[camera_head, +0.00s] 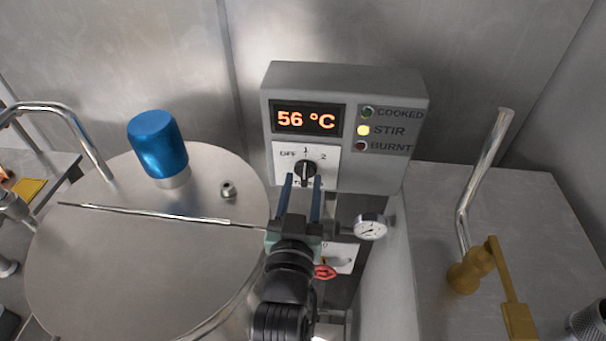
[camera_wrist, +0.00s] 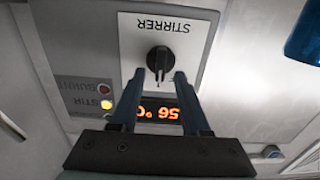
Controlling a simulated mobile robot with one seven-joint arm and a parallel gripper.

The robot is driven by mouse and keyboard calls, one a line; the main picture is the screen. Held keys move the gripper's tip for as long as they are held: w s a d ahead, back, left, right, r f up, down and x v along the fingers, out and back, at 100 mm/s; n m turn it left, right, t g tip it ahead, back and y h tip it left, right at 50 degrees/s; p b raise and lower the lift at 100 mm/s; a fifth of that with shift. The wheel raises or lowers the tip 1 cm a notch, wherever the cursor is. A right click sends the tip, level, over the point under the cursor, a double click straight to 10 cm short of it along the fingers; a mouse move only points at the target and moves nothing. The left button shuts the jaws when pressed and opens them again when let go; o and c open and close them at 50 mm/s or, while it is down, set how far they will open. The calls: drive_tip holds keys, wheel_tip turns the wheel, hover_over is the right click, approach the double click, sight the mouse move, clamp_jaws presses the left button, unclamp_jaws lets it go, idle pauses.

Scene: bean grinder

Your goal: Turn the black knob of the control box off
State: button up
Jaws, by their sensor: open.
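The grey control box (camera_head: 345,85) stands against the back wall, with a lit display reading 56 °C. Its black knob (camera_head: 304,170) sits on a white plate marked OFF, 1 and 2, and appears upright, toward the 1. My gripper (camera_head: 302,180) is open in front of the plate, its two blue fingers pointing at the knob. In the wrist view, which is upside down, the knob (camera_wrist: 160,59) lies just beyond and between the fingertips (camera_wrist: 160,74) under the word STIRRER. I see no finger touching it. My fingers partly cover the plate's lower lettering in the head view.
The yellow STIR lamp (camera_head: 363,130) is lit. A round steel lid (camera_head: 140,270) with a blue cylinder (camera_head: 157,145) and a metal rod is at left. A pressure gauge (camera_head: 371,227) and red handle (camera_head: 325,272) sit below the box. A bent pipe (camera_head: 480,180) stands at right.

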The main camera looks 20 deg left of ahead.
drive_tip(key=shift+w+a, duration=0.2)
drive_tip(key=shift+w, duration=0.5)
clamp_jaws()
